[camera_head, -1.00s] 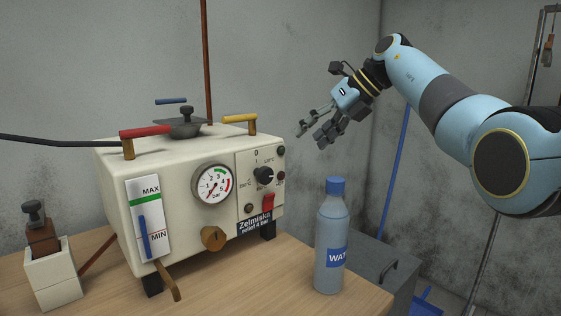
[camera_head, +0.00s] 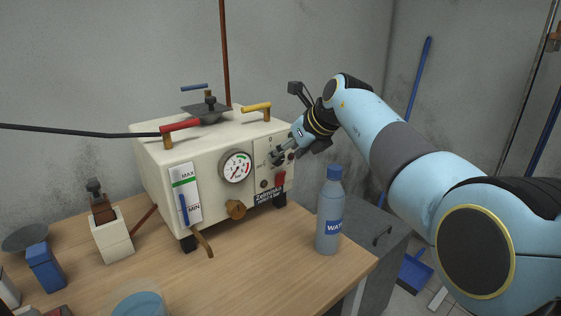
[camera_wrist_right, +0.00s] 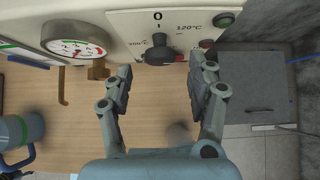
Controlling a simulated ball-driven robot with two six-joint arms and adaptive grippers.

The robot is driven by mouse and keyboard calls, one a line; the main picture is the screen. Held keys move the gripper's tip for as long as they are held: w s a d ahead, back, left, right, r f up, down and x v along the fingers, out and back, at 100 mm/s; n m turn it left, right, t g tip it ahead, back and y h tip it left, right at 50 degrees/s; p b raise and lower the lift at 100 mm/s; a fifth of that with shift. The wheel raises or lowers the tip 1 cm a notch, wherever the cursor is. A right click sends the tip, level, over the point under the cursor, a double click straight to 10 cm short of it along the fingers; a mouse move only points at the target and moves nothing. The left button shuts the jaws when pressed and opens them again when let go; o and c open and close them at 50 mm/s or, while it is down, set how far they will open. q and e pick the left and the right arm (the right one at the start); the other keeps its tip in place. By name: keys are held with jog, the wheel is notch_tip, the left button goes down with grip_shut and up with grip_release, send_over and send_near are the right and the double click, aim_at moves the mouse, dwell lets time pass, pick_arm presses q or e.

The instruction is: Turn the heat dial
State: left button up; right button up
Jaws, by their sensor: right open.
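The heat dial (camera_wrist_right: 160,50) is a black knob on the light control panel of the cream machine (camera_head: 157,170). In the right wrist view the marks 0, 120°C and another temperature show around it. My right gripper (camera_wrist_right: 159,75) is open, its two fingers on either side below the dial, with nothing between them. In the head view the right gripper (camera_head: 280,156) is at the panel and hides most of the dial. I cannot tell whether a finger touches the dial. My left gripper is not in view.
A pressure gauge (camera_head: 237,167) is left of the dial. A red switch (camera_head: 280,180) and a brass knob (camera_head: 236,209) sit lower on the front. A water bottle (camera_head: 330,212) stands right of the machine, below my right arm. The table's front middle is fairly clear.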

aim_at(281, 158)
jog(key=b+x, duration=0.1)
jog(key=x, duration=0.1)
jog(key=shift+w+a+f, duration=0.1)
jog(key=shift+w+f, duration=0.1)
jog(key=shift+f, duration=0.2)
jog(key=shift+w+a+f, duration=0.2)
jog(key=shift+w+f, duration=0.05)
jog(key=shift+w, duration=0.1)
jog(key=c, duration=1.1)
jog(key=shift+f+m+g+y+b, duration=0.15)
jog(key=shift+m+g+y+b, duration=0.2)
jog(key=shift+b, duration=0.7)
jog(key=m+g+y+b, duration=0.1)
jog(key=b, duration=0.2)
jog(key=y+b, duration=0.2)
jog(key=b, duration=0.2)
jog(key=shift+w+d+f+m+g, duration=0.1)
jog(key=shift+d+f+m+g, duration=0.1)
jog(key=shift+m+g, duration=0.15)
pick_arm(q)
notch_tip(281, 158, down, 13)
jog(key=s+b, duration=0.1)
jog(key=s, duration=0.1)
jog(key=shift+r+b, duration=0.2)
jog(key=shift+b, duration=0.2)
pick_arm(e)
jog(key=shift+r+m+y, duration=0.2)
jog(key=shift+m+y, duration=0.1)
jog(key=shift+y, duration=0.25)
jog(key=o, duration=1.1)
